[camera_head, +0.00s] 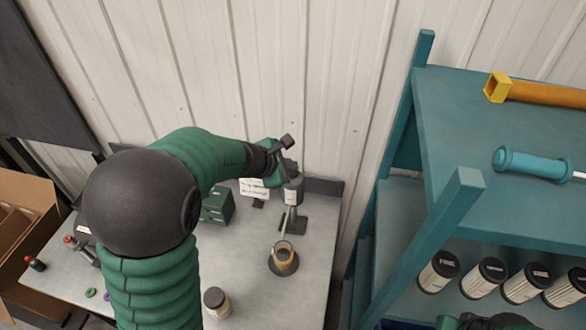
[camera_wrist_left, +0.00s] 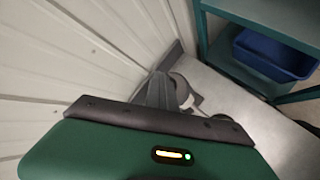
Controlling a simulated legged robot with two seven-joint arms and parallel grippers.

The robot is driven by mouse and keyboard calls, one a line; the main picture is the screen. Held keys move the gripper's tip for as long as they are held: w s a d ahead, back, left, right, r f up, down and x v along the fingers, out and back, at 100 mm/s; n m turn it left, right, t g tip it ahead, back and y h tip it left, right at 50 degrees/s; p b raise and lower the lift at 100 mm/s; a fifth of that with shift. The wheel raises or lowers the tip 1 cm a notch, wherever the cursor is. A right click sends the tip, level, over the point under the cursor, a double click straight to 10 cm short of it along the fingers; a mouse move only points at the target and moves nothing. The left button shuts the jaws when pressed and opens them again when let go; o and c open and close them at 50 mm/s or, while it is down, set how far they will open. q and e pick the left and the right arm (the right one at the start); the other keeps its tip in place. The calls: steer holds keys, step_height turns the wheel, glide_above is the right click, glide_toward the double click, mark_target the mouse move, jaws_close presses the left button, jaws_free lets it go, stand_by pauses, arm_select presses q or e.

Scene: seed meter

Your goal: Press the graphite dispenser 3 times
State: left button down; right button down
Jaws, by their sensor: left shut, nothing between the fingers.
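The graphite dispenser (camera_head: 293,191) appears as a grey cylinder with a pale label, standing at the back of the grey bench near the wall. My left gripper (camera_head: 289,164) is shut and empty, with its fingertips at the top of the dispenser. I cannot tell whether they touch it. In the left wrist view the closed dark fingers (camera_wrist_left: 156,92) point down toward a grey rounded part (camera_wrist_left: 180,90), partly hidden behind them. My right gripper's fingers do not show.
A green box (camera_head: 217,205) and a small white sign (camera_head: 254,188) are left of the dispenser. A lidded jar (camera_head: 216,302) stands at the bench front. A teal shelf (camera_head: 450,120) rises at the right, and a corrugated wall (camera_head: 310,80) closes the back.

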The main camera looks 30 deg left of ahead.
mark_target(290, 173)
arm_select(q)
steer(key=shift+f, duration=0.1)
steer(key=shift+r+p, duration=1.15)
steer(key=shift+r, duration=0.15)
steer(key=shift+r, duration=0.1)
steer(key=shift+r+p, duration=0.3)
steer(key=shift+p, duration=0.1)
step_height(290, 173, up, 4)
steer(key=p, duration=0.3)
steer(key=shift+r+p, duration=0.15)
steer(key=shift+p, duration=0.2)
